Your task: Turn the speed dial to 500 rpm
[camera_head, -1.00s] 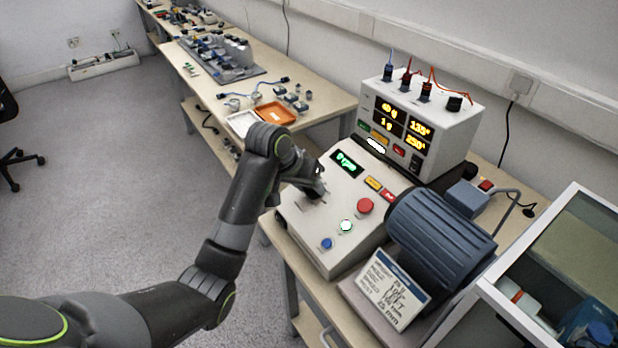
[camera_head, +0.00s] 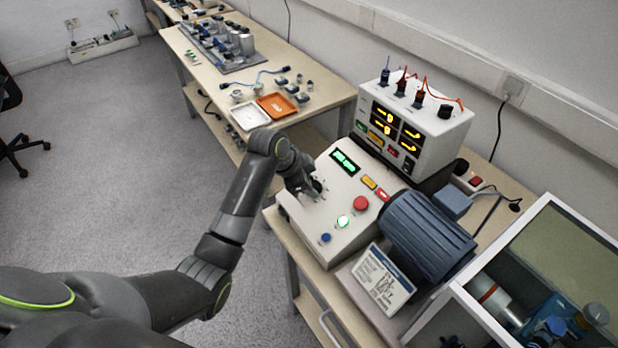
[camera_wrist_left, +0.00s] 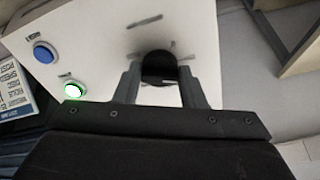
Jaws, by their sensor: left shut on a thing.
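The speed dial (camera_wrist_left: 160,66) is a black round knob on the sloped white panel of the control box (camera_head: 297,215). In the left wrist view it sits between the two fingers of my left gripper (camera_wrist_left: 160,80), which is shut on it. In the head view the left gripper (camera_head: 313,190) reaches the panel's left part and mostly hides the dial. A green lit display (camera_head: 345,162) sits above; its digits are too blurred to read. My right gripper is not in view.
The panel also bears a red button (camera_head: 361,203), a lit green button (camera_head: 343,222) and a blue button (camera_head: 326,238). A blue motor (camera_head: 428,235) stands to the right, with a printed card (camera_head: 383,279) in front. A white meter unit (camera_head: 425,125) stands behind.

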